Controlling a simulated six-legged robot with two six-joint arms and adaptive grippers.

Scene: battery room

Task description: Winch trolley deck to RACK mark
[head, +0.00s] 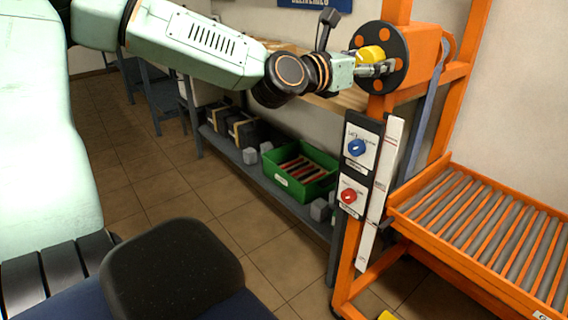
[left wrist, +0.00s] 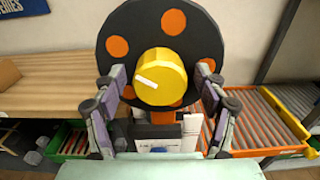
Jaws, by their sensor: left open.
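The winch wheel is a black disc (head: 394,83) with orange spots on the orange trolley frame; it also faces the left wrist view (left wrist: 121,22). Its yellow hub (head: 369,53) has a white line, tilted down to the right in the left wrist view (left wrist: 172,70). My left gripper (head: 378,69) is at the hub, its fingers (left wrist: 161,105) open on either side of it. I cannot tell whether they touch it. The orange trolley deck (head: 395,209) with grey rollers is at the lower right. A white marked strip (head: 368,244) stands upright beside it; its lettering is unreadable.
A panel below the wheel carries a blue knob (head: 356,147) and a red knob (head: 348,196). A blue-grey strap (head: 424,125) hangs on the frame. A green crate (head: 322,185) sits on the low shelf (head: 268,180) behind. Tiled floor (head: 188,191) is open at the left.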

